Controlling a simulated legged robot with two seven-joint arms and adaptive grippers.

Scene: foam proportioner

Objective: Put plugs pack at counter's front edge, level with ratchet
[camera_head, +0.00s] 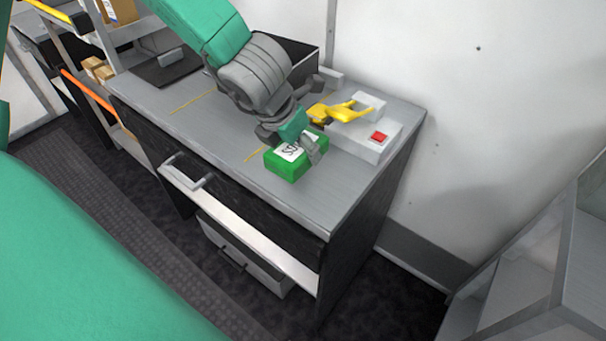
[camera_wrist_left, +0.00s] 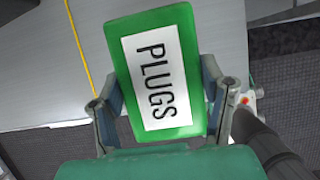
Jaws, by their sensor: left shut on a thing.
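The plugs pack (camera_head: 283,167) is a green box with a white label, at the right part of the grey counter (camera_head: 310,205). My left gripper (camera_head: 300,146) is shut on it from above. In the left wrist view the plugs pack (camera_wrist_left: 158,75) sits between the two fingers of the left gripper (camera_wrist_left: 160,110), its label reading PLUGS. I cannot tell whether the pack touches the counter or hangs just above it. I cannot make out a ratchet in either view. My right gripper is not in view.
A grey device (camera_head: 366,142) with a red button and a yellow handled tool (camera_head: 338,112) stand behind the pack, by the wall. Thin yellow lines (camera_head: 193,101) mark the counter. A drawer (camera_head: 235,220) stands open below its front edge. The counter's front right corner is clear.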

